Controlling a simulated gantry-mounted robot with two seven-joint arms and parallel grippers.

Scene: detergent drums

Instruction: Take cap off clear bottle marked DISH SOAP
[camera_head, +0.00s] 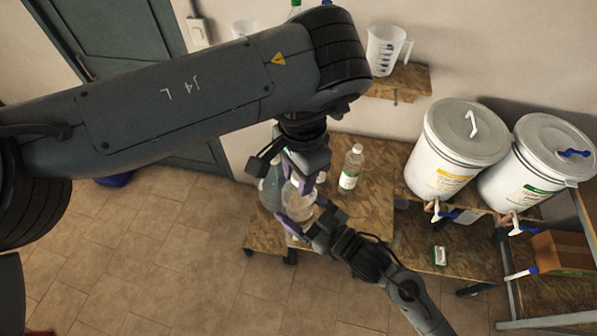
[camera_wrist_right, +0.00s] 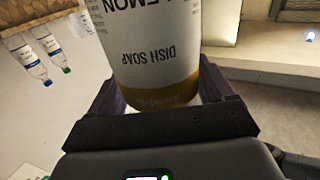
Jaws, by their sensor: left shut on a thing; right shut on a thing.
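The clear bottle marked DISH SOAP (camera_wrist_right: 155,55) fills the top of the right wrist view, its label upside down there. In the head view the same bottle (camera_head: 299,204) is held above the wooden bench. My right gripper (camera_head: 308,214) is shut around its body, with a purple finger on each side. My left gripper (camera_head: 302,181) comes down from above and is shut at the bottle's top. The cap is mostly hidden between its fingers, so I cannot tell whether it is still seated on the neck.
Another clear bottle (camera_head: 351,168) with a white cap stands on the wooden bench (camera_head: 375,208). A greenish bottle (camera_head: 271,188) stands close left of my grippers. Two white lidded drums (camera_head: 452,150) (camera_head: 535,165) stand at right. A measuring jug (camera_head: 384,50) sits on a wall shelf.

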